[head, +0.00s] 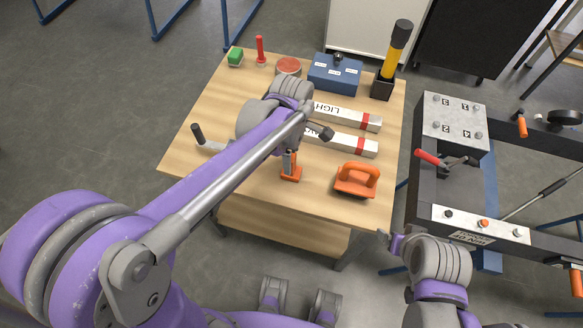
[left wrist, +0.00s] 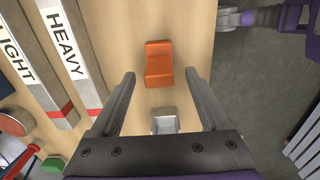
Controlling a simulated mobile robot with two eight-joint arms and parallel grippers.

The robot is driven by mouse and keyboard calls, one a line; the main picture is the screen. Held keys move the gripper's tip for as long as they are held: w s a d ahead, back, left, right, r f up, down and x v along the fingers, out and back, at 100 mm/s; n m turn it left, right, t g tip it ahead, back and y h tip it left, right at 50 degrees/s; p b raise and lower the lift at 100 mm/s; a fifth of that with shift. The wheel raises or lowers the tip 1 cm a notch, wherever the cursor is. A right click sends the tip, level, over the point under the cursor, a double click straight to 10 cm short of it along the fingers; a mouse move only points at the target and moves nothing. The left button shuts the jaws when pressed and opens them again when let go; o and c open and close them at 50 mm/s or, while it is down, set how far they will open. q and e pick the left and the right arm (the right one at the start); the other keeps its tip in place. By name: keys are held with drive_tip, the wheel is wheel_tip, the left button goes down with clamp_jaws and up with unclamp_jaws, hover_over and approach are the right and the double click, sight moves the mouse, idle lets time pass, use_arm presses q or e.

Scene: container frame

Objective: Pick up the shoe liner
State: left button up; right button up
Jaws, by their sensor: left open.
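I take the small orange, step-shaped piece on the wooden table as the shoe liner (head: 291,174). In the left wrist view the shoe liner (left wrist: 158,64) lies between and beyond the two fingertips, with clear wood on both sides. My left gripper (head: 289,157) points down over it in the head view and hides part of it. In the left wrist view the left gripper (left wrist: 160,76) is open and empty; its height above the liner is hard to judge. My right gripper (head: 391,238) is off the table's front right corner, its jaws too small to read.
Two labelled bars (head: 345,141) lie behind the liner. An orange handled block (head: 356,182) stands to its right, a black-handled tool (head: 199,135) to its left. A blue box (head: 335,74) and yellow-handled tool (head: 395,50) stand at the back. A dark frame (head: 425,190) is right.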

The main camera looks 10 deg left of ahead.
use_arm(q)
wheel_tip(320, 180, down, 4)
drive_tip(key=shift+f, duration=0.15)
clamp_jaws()
idle(0.4)
